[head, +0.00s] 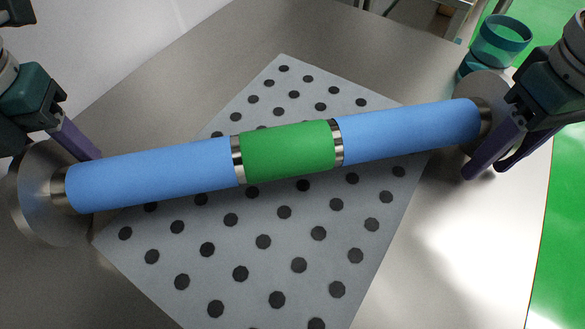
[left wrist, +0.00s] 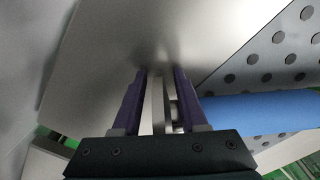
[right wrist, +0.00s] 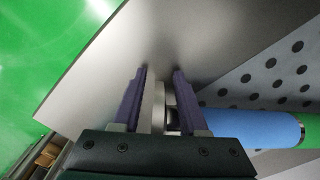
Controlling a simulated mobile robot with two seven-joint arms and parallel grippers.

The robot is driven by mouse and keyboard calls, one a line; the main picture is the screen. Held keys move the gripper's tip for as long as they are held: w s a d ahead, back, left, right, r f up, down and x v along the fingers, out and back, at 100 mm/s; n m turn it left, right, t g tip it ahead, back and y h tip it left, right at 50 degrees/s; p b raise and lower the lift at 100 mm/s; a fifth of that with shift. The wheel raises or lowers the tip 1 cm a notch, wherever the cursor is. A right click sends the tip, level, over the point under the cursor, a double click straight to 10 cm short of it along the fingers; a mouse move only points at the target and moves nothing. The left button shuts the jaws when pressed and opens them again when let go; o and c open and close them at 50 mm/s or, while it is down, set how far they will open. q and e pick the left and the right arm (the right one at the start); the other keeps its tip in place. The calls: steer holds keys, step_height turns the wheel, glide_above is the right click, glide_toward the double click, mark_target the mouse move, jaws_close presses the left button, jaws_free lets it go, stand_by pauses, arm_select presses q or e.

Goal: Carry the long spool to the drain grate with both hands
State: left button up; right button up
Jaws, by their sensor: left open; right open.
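The long spool (head: 288,152) is blue with a green middle, metal bands and a round metal flange at each end. It lies slanted across the grey drain grate (head: 263,262) with dark round holes, its ends reaching past the grate's sides. I cannot tell whether its body touches the grate. My left gripper (head: 88,150) is at the left flange; in the left wrist view its open fingers (left wrist: 157,80) stand either side of the flange (left wrist: 158,108). My right gripper (head: 487,170) is likewise open, its fingers (right wrist: 159,80) either side of the right flange (right wrist: 159,108).
The metal table (head: 175,100) is bare around the grate. A teal, partly clear container (head: 500,42) stands at the back right, close to my right arm. The table's right edge borders a green floor (head: 562,250). A pale wall (head: 95,50) is at the left.

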arm_select(q)
steer(key=shift+r, duration=0.1)
step_height(320, 180, up, 11)
steer(key=shift+r, duration=0.4)
arm_select(e)
steer(key=shift+r, duration=0.1)
step_height(320, 180, up, 12)
steer(key=shift+f, duration=0.1)
stand_by(0.4)
